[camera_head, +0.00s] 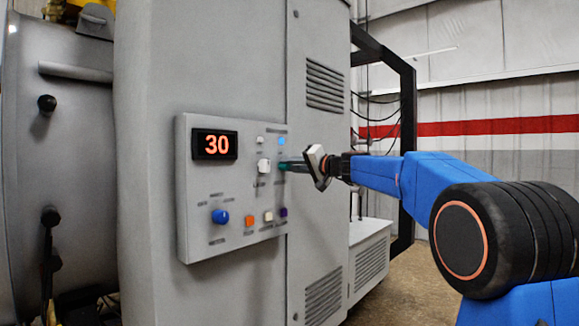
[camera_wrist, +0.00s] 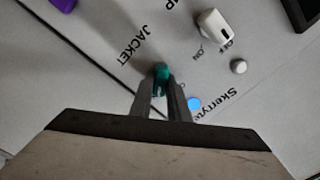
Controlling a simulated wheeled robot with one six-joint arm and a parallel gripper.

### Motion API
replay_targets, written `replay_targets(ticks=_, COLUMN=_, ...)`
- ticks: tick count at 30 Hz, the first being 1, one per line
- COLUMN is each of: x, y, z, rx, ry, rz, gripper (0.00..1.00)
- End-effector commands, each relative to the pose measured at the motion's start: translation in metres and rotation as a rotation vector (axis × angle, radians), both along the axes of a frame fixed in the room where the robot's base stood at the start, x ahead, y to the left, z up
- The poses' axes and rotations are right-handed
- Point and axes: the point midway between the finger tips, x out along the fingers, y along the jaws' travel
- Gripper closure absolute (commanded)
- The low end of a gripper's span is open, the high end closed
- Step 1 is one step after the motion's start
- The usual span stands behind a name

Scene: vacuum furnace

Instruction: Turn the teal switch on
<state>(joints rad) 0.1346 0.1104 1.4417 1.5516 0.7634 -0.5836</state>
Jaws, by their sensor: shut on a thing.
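The teal switch (camera_wrist: 161,70) is on the control panel (camera_head: 184,215), near the label "JACKET" in the wrist view. In the head view the teal switch (camera_head: 284,167) shows at the right part of the panel, just past my fingertips. My gripper (camera_wrist: 161,90) is shut on the teal switch, with one finger on each side of it. My gripper (camera_head: 290,166) reaches the panel from the right in the head view. The fingers hide part of the switch and the lettering below it, so I cannot read its position.
A white switch (camera_wrist: 214,24) marked ON and OFF sits beside the teal one. A lit blue lamp (camera_wrist: 194,103) is close to my right finger. The panel also has a display (camera_head: 215,145) reading 30, a blue knob (camera_head: 220,216), and orange (camera_head: 250,221) and purple (camera_head: 283,212) buttons.

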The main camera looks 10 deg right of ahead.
Motion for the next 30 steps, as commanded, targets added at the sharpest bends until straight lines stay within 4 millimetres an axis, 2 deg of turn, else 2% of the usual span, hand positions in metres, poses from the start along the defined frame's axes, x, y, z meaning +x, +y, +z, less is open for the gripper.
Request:
replay_targets(ticks=9, x=0.0004, y=-0.0007, z=-0.0011, rx=0.074, ry=0.055, rz=-0.001, gripper=1.00)
replay_targets(ticks=23, x=0.0005, y=-0.0008, z=-0.0013, rx=0.083, ry=0.061, rz=-0.001, gripper=1.00)
replay_targets(ticks=24, x=0.0005, y=-0.0008, z=-0.0013, rx=0.083, ry=0.061, rz=-0.001, gripper=0.77)
replay_targets(ticks=25, x=0.0005, y=-0.0008, z=-0.0013, rx=0.083, ry=0.061, rz=-0.001, gripper=0.70)
replay_targets(ticks=26, x=0.0004, y=-0.0008, z=-0.0012, rx=0.083, ry=0.061, rz=-0.001, gripper=0.66)
replay_targets(ticks=30, x=0.0003, y=-0.0006, z=-0.0010, rx=0.082, ry=0.061, rz=-0.001, gripper=0.66)
